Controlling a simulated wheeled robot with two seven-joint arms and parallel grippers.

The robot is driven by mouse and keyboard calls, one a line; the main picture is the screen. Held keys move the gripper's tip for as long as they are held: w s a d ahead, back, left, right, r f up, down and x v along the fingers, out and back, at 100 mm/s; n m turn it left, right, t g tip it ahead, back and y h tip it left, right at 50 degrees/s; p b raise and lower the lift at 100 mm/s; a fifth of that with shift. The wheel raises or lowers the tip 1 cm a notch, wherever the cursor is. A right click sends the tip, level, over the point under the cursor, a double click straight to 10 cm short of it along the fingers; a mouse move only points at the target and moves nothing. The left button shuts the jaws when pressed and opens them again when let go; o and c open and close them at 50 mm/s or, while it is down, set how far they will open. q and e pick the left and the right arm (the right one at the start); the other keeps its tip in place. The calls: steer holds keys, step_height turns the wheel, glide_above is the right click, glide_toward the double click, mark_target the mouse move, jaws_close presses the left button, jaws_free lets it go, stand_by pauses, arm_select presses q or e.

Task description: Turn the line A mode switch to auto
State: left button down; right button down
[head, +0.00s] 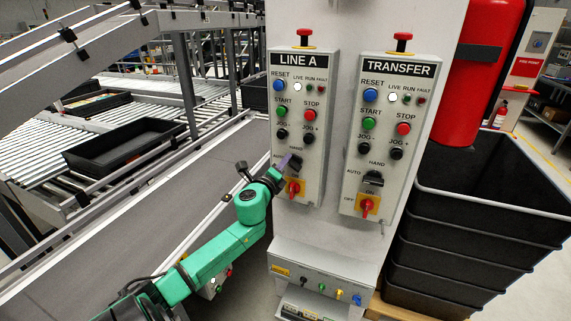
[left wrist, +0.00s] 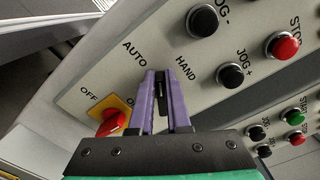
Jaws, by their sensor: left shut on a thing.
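The LINE A panel (head: 314,185) is on the left side of the pale column. Its black mode switch (head: 296,162) sits below the HAND label, partly covered by my gripper. In the left wrist view the switch's black handle (left wrist: 160,84) stands between my purple fingers, pointing up the picture, between the AUTO and HAND labels. My left gripper (head: 286,161) is shut on this handle, with its fingers (left wrist: 161,98) on both sides of it. My right gripper is not in view.
A red rotary switch on a yellow plate (left wrist: 110,122) lies close beside my fingers. The TRANSFER panel (head: 355,207) with a similar black switch (head: 373,179) is to the right. Black crates (head: 470,245) and a red cylinder (head: 490,75) stand further right; a conveyor (head: 110,205) runs left.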

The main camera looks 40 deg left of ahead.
arm_select(q)
steer(key=shift+a+f+n+b, duration=0.1)
steer(key=shift+f+n, duration=0.1)
steer(key=shift+n, duration=0.85)
steer(key=shift+f+n+b, duration=0.1)
steer(key=shift+f+n, duration=0.15)
steer(key=shift+n, duration=0.75)
steer(key=shift+a+f+n+b, duration=0.1)
steer(key=shift+f+n, duration=0.1)
steer(key=shift+n, duration=0.85)
steer(key=c, duration=0.9)
jaws_free()
steer(key=shift+f, duration=0.1)
steer(key=b+v, duration=0.2)
steer(key=v, duration=1.2)
steer(key=shift+s+d, duration=0.2)
steer(key=shift+s, duration=0.1)
